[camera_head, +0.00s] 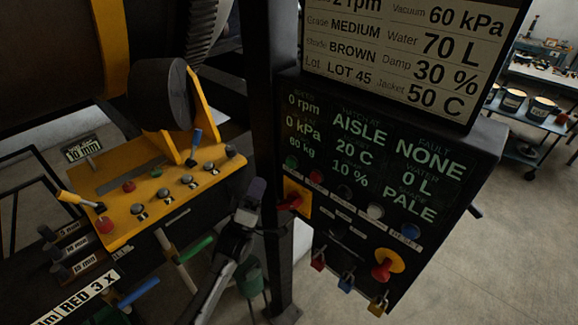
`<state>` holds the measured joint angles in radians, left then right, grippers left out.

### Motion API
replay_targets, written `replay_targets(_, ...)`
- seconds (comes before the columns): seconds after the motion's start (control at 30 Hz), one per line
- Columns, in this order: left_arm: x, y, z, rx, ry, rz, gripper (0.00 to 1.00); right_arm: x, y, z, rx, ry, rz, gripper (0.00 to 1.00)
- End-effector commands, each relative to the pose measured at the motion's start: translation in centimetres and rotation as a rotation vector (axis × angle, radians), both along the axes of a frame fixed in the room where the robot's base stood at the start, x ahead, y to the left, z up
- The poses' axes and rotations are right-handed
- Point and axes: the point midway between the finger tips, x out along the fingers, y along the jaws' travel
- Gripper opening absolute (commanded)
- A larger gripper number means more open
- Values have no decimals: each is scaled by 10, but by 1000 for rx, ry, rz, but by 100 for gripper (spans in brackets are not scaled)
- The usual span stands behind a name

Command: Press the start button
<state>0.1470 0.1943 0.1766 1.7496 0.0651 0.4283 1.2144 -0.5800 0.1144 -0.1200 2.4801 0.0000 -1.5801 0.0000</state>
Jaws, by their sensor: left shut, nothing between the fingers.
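The dark control cabinet (455,165) stands right of centre with a row of buttons under its green-lit display. A green button (291,161) is at the left end of that row, beside a red button (316,176). The small labels are too blurred to read, so I cannot confirm which is start. My left gripper (256,188) reaches up from the bottom and is shut and empty. Its tip appears left of and below the green button, apart from it in the picture. My right gripper is not in view.
A red rotary switch on a yellow plate (304,206) is close to my gripper. A red knob on a yellow disc (383,269) and hanging padlocks (346,282) are lower. A yellow console (185,196) with levers and knobs stands left. A dark post (266,110) rises beside the cabinet.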

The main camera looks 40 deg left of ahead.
Motion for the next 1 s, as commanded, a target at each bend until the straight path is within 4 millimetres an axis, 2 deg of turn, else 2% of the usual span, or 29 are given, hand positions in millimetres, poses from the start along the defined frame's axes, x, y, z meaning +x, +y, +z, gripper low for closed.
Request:
replay_targets(0.2, 28, -3, -3, -1, -1, 0, 0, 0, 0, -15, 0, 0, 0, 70)
replay_targets(0.5, 57, -7, -2, -1, 0, -1, 0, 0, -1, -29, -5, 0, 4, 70)
replay_targets(0.7, 67, -8, -1, -1, 0, -1, 0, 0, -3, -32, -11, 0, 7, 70)
replay_targets(1.0, 69, -8, 0, -1, 1, 0, 0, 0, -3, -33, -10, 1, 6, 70)
